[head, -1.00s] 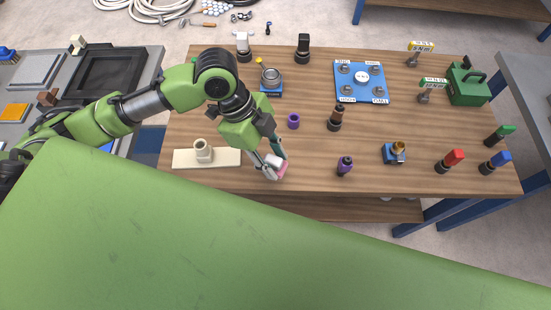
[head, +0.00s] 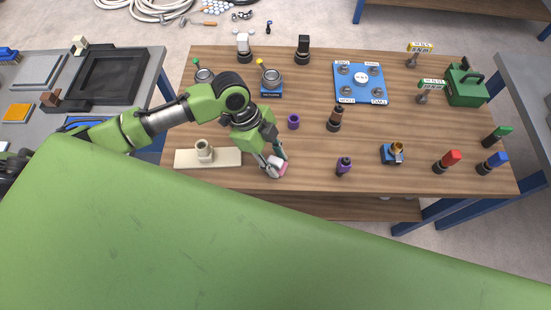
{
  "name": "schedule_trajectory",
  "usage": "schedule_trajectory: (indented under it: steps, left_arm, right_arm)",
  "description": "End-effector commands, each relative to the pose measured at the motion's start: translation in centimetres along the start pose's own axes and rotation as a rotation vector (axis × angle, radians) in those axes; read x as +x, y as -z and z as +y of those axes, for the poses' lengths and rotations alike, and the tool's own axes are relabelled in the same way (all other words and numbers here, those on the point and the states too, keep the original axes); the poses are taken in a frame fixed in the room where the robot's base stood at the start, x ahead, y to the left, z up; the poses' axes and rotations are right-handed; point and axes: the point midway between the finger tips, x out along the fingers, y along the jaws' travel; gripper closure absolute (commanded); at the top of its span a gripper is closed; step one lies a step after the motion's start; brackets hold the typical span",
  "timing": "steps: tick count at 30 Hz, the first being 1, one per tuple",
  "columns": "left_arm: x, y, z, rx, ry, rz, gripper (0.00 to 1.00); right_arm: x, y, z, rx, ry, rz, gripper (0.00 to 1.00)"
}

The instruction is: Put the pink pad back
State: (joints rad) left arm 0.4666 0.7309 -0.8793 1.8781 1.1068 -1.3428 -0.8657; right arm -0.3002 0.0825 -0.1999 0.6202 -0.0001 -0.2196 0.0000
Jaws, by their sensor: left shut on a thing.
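The pink pad (head: 281,171) is small and sits between the fingers of my left gripper (head: 275,168), near the front edge of the wooden table. My left gripper is shut on it, and the fingers hide part of it. I cannot tell whether the pad touches the table. A cream base plate with a short round socket (head: 204,151) lies just left of the gripper. My right gripper is not in view.
A purple ring (head: 293,121) and a purple-topped piece (head: 344,166) stand near the gripper. A blue board with several knobs (head: 360,83) lies farther back. A green case (head: 466,86) is at the right. A grey side table (head: 146,75) stands at left.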

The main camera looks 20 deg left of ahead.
Motion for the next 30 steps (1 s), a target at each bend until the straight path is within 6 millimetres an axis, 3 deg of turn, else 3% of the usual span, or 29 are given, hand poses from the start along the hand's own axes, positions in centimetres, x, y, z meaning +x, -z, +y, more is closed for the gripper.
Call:
schedule_trajectory:
  steps: [1,2,3,4,17,30]
  left_arm:
    - [0.2,-0.1,0.0,-0.001,-0.001,0.0,0.87]
    - [0.2,-0.1,0.0,0.0,0.0,0.0,0.64]
    - [0.2,-0.1,0.0,0.0,0.0,0.0,0.54]
    - [0.2,-0.1,0.0,0.0,0.0,0.0,0.53]
    - [-0.6,0.0,-0.1,0.0,0.001,-0.001,0.53]
    - [-9.3,0.0,-0.1,0.001,0.003,-0.002,0.53]
  right_arm:
    - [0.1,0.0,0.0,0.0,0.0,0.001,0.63]
    - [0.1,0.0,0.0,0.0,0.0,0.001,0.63]
    - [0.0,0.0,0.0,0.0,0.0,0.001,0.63]
    - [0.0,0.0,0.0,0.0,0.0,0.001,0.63]
    - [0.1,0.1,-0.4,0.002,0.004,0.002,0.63]
    - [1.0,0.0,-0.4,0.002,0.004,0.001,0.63]
